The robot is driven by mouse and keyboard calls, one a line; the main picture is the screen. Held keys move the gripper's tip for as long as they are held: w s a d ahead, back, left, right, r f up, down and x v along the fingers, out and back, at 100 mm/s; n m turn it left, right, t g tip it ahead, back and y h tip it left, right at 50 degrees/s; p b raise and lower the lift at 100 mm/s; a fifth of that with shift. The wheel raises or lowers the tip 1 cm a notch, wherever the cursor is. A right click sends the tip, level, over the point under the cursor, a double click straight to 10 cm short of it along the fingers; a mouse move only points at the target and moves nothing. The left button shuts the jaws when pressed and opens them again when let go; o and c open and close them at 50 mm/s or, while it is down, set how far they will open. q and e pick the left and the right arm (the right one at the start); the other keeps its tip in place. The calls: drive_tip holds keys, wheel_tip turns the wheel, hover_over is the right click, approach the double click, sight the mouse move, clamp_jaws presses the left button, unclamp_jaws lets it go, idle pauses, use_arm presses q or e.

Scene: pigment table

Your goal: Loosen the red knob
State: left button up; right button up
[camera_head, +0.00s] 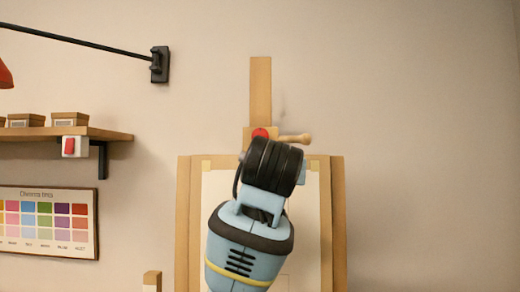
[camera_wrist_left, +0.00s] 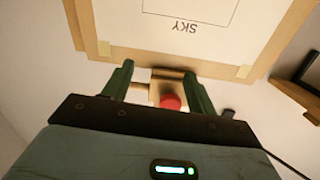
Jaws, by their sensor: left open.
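The red knob (camera_head: 260,133) sits on the wooden clamp block (camera_head: 248,137) at the top of the easel. In the left wrist view the red knob (camera_wrist_left: 170,102) lies between the two green fingers of my left gripper (camera_wrist_left: 158,71), closer to the right-hand finger. The gripper is open, and I cannot tell whether a finger touches the knob. In the head view my blue and black left arm covers the gripper and the lower part of the clamp. A wooden peg (camera_head: 295,139) sticks out to the right of the block. My right gripper is not in view.
At the left are a wall shelf (camera_head: 110,134) with small boxes, a red switch (camera_head: 69,146), a colour chart (camera_head: 45,222) and a black wall-mounted rod (camera_head: 85,43). The right side is free.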

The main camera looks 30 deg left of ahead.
use_arm(q)
drive_tip(key=n+y, duration=0.2)
approach(260, 135)
drive_tip(key=w+a, duration=0.1)
drive_tip(key=shift+x, duration=3.95)
drive_tip(key=shift+d, duration=0.1)
drive_tip(key=shift+w, duration=0.1)
drive_tip(key=shift+c, duration=0.2)
drive_tip(key=c, duration=0.9)
drive_tip(key=shift+m+h, duration=0.3)
drive_tip(key=shift+h, duration=0.1)
